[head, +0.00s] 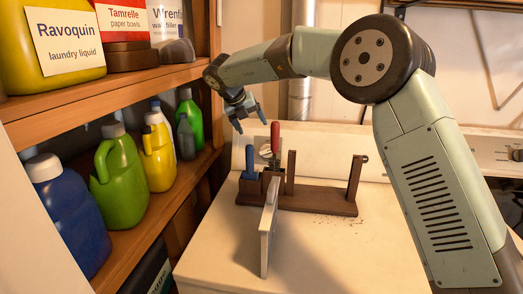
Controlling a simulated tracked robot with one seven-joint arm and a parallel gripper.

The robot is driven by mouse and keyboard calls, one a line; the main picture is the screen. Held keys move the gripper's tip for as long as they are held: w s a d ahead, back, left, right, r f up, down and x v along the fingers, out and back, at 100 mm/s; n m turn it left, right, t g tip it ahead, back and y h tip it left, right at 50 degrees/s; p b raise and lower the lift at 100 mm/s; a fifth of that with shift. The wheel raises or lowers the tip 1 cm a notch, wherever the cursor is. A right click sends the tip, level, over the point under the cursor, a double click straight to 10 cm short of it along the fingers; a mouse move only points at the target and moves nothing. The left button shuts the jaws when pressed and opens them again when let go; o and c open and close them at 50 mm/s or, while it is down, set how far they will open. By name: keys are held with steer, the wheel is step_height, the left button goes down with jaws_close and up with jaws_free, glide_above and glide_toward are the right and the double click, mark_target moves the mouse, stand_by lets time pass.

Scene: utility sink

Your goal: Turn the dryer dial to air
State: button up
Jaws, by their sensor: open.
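My gripper (251,122) is open and empty, its fingers pointing down in front of the back panel of the white machine (215,240). A round pale dial-like part (265,151) shows on that panel just below and right of the gripper, partly hidden by a red-handled tool (275,136). The gripper appears apart from it. A dark knob (517,155) also shows at the right edge, on another control panel (490,150). I cannot tell from this view which is the dryer dial, and no "air" mark or pointer setting is readable.
A brown wooden rack (318,199) stands on the machine top, with a blue-handled tool (250,163) and an upright pale board (267,228) at its left. Wooden shelves (150,235) with several bottles line the left. The front machine top is mostly clear.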

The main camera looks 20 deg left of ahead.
mark_target(264, 150)
steer(key=x, duration=0.9)
steer(key=s+x, duration=0.1)
steer(key=x, duration=0.3)
steer(key=shift+w+d+f, duration=0.2)
steer(key=shift+d+f, duration=0.1)
steer(key=shift+f, duration=0.25)
steer(key=c, duration=1.1)
steer(key=shift+o, duration=0.2)
steer(key=n+h, duration=0.1)
steer(key=n+t+h, duration=0.1)
steer(key=shift+s+a+f+h, duration=0.15)
steer(key=shift+a+h, duration=0.1)
steer(key=shift+h, duration=0.15)
